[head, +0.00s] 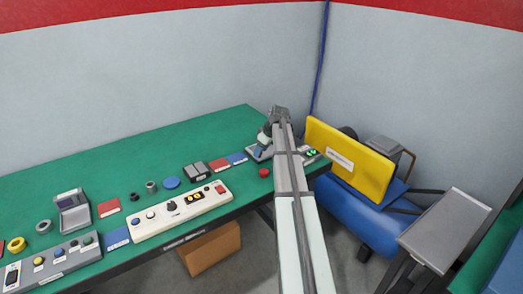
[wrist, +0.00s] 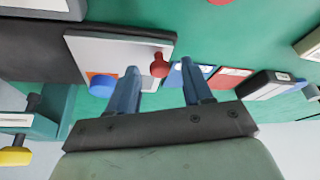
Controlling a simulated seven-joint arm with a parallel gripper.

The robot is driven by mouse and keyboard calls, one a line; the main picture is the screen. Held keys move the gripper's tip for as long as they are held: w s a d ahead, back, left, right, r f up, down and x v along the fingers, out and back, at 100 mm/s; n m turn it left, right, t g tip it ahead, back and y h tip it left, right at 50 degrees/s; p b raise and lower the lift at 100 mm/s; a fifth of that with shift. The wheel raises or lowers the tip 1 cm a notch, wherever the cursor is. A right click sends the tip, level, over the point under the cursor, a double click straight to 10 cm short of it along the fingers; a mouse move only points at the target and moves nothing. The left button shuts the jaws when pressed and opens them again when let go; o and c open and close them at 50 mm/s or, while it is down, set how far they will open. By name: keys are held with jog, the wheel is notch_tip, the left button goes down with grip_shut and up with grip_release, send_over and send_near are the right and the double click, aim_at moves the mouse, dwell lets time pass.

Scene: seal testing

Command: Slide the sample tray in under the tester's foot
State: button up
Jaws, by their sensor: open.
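In the wrist view the sample tray appears to be a pale grey plate (wrist: 105,50) with a red knob (wrist: 159,62) at its near right corner. A blue round piece (wrist: 102,86) shows at its near left edge. My gripper (wrist: 159,68) is open, and the red knob shows between its two blue fingertips; I cannot tell whether they touch it. A dark slab (wrist: 35,48), perhaps part of the tester, borders the plate on the left. The tester's foot cannot be made out. In the head view my arm partly hides this spot at the bench's far right corner.
The green bench (head: 120,165) holds a white control panel (head: 182,208), a red button (head: 264,173) and blue and red blocks (head: 237,159) left of my arm. A yellow panel (head: 350,160) stands close on the right. Bare green surface lies along the back.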

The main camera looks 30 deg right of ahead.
grip_shut()
dwell(0.5)
